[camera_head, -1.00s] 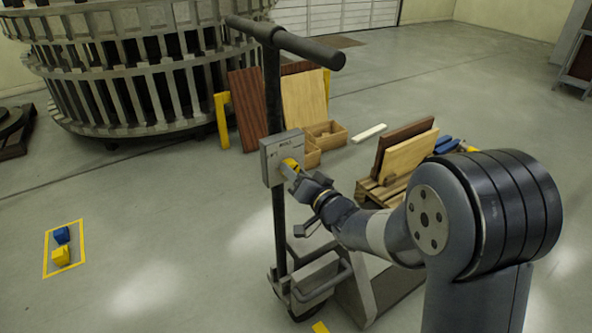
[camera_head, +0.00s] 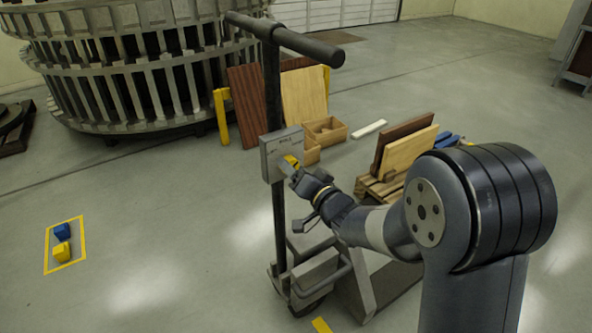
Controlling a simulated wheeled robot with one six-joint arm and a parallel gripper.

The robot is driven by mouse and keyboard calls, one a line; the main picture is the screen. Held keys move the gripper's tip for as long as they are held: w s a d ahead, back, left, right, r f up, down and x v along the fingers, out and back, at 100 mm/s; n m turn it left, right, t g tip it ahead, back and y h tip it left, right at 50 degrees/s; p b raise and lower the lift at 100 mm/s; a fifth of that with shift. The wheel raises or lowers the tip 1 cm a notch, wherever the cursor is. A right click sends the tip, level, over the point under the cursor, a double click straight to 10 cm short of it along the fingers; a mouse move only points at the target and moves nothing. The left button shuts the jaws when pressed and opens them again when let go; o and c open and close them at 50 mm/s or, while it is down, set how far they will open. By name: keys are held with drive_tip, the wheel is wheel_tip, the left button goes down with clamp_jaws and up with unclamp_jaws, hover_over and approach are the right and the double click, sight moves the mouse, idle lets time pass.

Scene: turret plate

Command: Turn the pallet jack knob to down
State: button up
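The pallet jack (camera_head: 275,90) stands upright in the middle of the head view, with a dark T-handle on top. A grey control box (camera_head: 270,158) is fixed to its column, with small lettering on its face that I cannot read fully. The yellow knob (camera_head: 290,160) sits on the face of the box. My gripper (camera_head: 293,172) is at the knob, reaching from the lower right, and covers part of it. I cannot tell whether the fingers are closed on the knob or only next to it. The knob's setting is not readable.
A small pallet (camera_head: 385,185) with upright boards stands right of the jack, behind my arm. Wooden boxes (camera_head: 325,130) and leaning panels (camera_head: 305,97) are behind the jack. A yellow floor square (camera_head: 65,267) with blue and yellow blocks lies at left. The floor between is clear.

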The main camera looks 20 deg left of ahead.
drive_tip(key=v, duration=1)
drive_tip(key=shift+s+d, duration=0.25)
drive_tip(key=shift+d, duration=0.05)
drive_tip(key=x, duration=1)
drive_tip(key=shift+w+a, duration=0.25)
drive_tip(key=shift+a, duration=0.05)
